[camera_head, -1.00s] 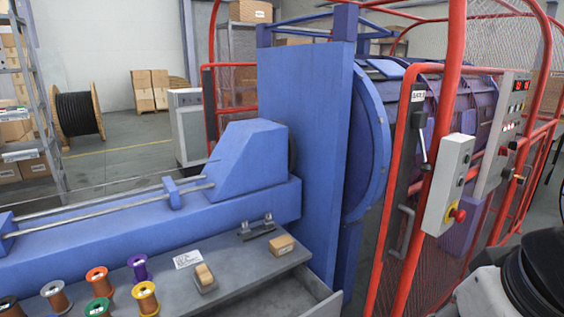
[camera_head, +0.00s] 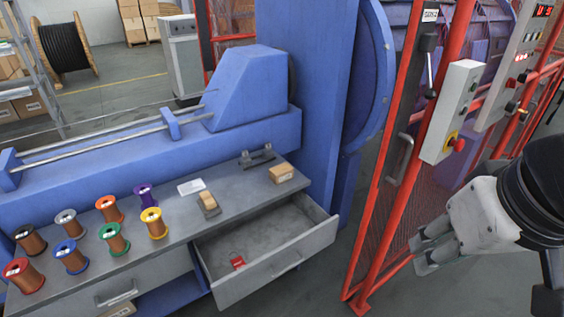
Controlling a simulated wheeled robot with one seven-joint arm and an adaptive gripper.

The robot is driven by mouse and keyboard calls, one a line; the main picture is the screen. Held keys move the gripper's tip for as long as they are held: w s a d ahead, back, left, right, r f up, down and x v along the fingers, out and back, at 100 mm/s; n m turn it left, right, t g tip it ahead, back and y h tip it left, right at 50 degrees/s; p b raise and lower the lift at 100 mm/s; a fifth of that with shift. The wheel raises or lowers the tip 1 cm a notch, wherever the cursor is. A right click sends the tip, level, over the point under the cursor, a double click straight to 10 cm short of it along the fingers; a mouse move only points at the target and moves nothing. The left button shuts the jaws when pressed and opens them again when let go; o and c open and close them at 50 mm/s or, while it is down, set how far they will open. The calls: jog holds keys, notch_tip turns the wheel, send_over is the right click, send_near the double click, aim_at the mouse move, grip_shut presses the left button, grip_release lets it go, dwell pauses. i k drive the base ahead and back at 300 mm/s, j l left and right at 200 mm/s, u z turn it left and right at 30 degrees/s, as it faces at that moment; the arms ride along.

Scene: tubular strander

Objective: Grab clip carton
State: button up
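A small brown cardboard carton (camera_head: 282,173), which looks like the clip carton, sits on the grey bench top (camera_head: 225,230) at its right end, just above the open drawer. My gripper (camera_head: 418,256) is at the right of the view, in front of the red guard frame and pointing left. It is well apart from the carton, with clear air between them. Nothing shows between its fingers. Their spacing is hard to judge from this angle.
The open drawer (camera_head: 270,262) juts out below the carton, with a red tag (camera_head: 237,262) inside. A wooden-topped block (camera_head: 208,203), a white card (camera_head: 191,187) and a metal bracket (camera_head: 257,157) lie nearby. Several wire spools (camera_head: 154,223) stand left. A red guard post (camera_head: 415,150) rises right.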

aim_at(284, 172)
jog(key=i+l+u, duration=0.4)
jog(key=i, duration=0.25)
jog(key=i+l+u, duration=0.35)
jog(key=i+l, duration=0.2)
jog(key=l, duration=0.15)
